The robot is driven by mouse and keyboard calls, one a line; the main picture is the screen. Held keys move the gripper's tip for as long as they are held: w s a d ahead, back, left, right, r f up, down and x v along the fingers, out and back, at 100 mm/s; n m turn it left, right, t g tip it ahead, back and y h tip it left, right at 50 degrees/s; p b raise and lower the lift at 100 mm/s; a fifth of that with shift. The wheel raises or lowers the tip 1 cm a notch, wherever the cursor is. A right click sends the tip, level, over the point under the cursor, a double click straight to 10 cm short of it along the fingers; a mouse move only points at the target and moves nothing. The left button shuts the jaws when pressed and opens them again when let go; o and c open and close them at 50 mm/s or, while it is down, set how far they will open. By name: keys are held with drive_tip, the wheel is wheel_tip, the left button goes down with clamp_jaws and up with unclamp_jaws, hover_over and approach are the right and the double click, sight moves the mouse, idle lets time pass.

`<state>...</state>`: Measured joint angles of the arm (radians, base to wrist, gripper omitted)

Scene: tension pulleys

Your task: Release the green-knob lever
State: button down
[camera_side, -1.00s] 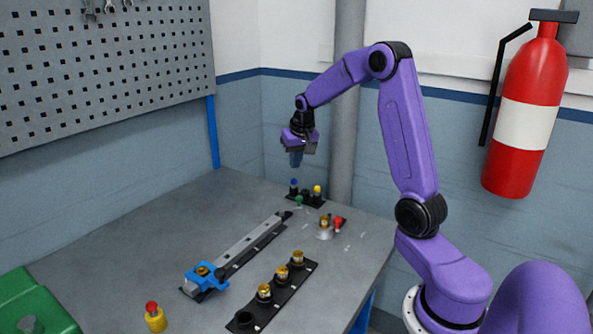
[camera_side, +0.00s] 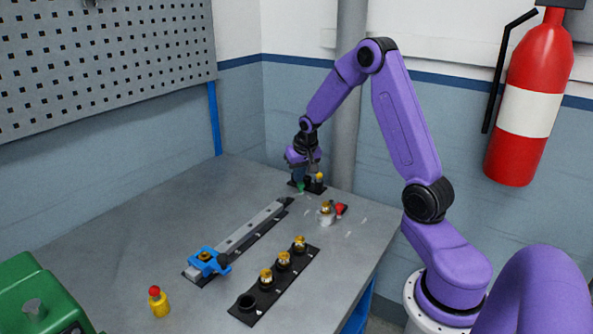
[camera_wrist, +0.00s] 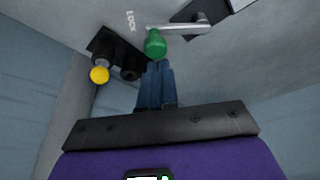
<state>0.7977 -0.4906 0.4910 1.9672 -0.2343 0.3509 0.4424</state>
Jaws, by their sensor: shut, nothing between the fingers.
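The green knob (camera_wrist: 155,43) sits at the end of a grey metal lever (camera_wrist: 185,28) in the wrist view, near the word LOCK on the table. The green knob also shows small in the side view (camera_side: 301,189). My gripper (camera_wrist: 157,72) is shut and empty, its blue fingers side by side just short of the green knob. I cannot tell whether the fingertips touch it. In the side view my gripper (camera_side: 299,180) is low over the far end of the table and partly hides the block there.
A yellow knob (camera_wrist: 99,75) stands on a black block beside the lever. A red knob (camera_side: 339,209) is nearby. A long rail with a blue clamp (camera_side: 207,262) and a black strip with brass pulleys (camera_side: 283,262) lie nearer.

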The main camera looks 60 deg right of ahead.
sight(301, 186)
drive_tip(key=shift+s+a, duration=0.2)
drive_tip(key=shift+s, duration=0.2)
idle(0.6)
drive_tip(key=shift+s+a, duration=0.45)
drive_tip(key=shift+s, duration=0.15)
drive_tip(key=m, duration=0.1)
drive_tip(key=a+m+h, duration=0.1)
drive_tip(key=m, duration=0.1)
drive_tip(key=shift+s+a+g, duration=0.15)
drive_tip(key=shift+s+g, duration=0.15)
drive_tip(key=shift+s, duration=0.1)
drive_tip(key=shift+s+a, duration=0.2)
drive_tip(key=shift+a, duration=0.25)
drive_tip(key=shift+s+a+f, duration=0.1)
drive_tip(key=shift+s+a, duration=0.05)
drive_tip(key=shift+a, duration=0.15)
drive_tip(key=shift+d, duration=0.1)
drive_tip(key=shift+d, duration=0.3)
wheel_tip(301, 186, up, 10)
drive_tip(key=shift+w, duration=0.2)
